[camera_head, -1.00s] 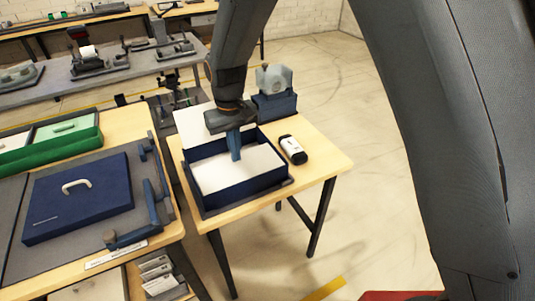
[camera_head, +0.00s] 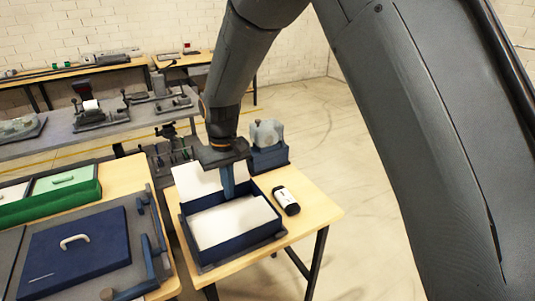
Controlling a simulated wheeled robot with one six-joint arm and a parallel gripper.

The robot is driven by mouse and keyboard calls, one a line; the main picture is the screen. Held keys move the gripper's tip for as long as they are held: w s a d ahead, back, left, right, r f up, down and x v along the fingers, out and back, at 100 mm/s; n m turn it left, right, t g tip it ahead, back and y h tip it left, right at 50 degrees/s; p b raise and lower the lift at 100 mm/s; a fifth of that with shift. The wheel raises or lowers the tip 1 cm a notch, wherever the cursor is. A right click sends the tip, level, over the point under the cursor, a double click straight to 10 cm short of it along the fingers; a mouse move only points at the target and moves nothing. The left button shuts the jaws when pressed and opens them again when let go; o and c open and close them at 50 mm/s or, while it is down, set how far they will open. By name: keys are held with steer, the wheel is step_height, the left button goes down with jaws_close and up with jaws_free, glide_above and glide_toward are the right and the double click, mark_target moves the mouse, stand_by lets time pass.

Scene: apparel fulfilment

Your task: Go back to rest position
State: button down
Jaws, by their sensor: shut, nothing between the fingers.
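My gripper (camera_head: 228,190) points down over the back part of an open blue box (camera_head: 237,246) on a small wooden table. Its blue fingers look closed together with nothing held. The box has a white sheet or lining (camera_head: 235,221) inside. Whether the fingertips are above the box or inside its rim is hard to tell.
A black and white device (camera_head: 286,200) lies right of the box on the wooden table (camera_head: 318,215). A blue holder with a grey object (camera_head: 267,143) stands behind. At left are a blue case lid (camera_head: 75,255) and a green tray (camera_head: 60,198). Floor at right is clear.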

steer(key=s+d+r+m, duration=0.2)
steer(key=d, duration=0.8)
steer(key=s+d+r+m, duration=0.1)
steer(key=s+d+r, duration=0.1)
steer(key=d, duration=0.7)
steer(key=s+d+m+t, duration=0.1)
steer(key=s+d+m, duration=0.2)
steer(key=s+d, duration=0.9)
steer(key=shift+d+r, duration=0.35)
steer(key=shift+d, duration=0.35)
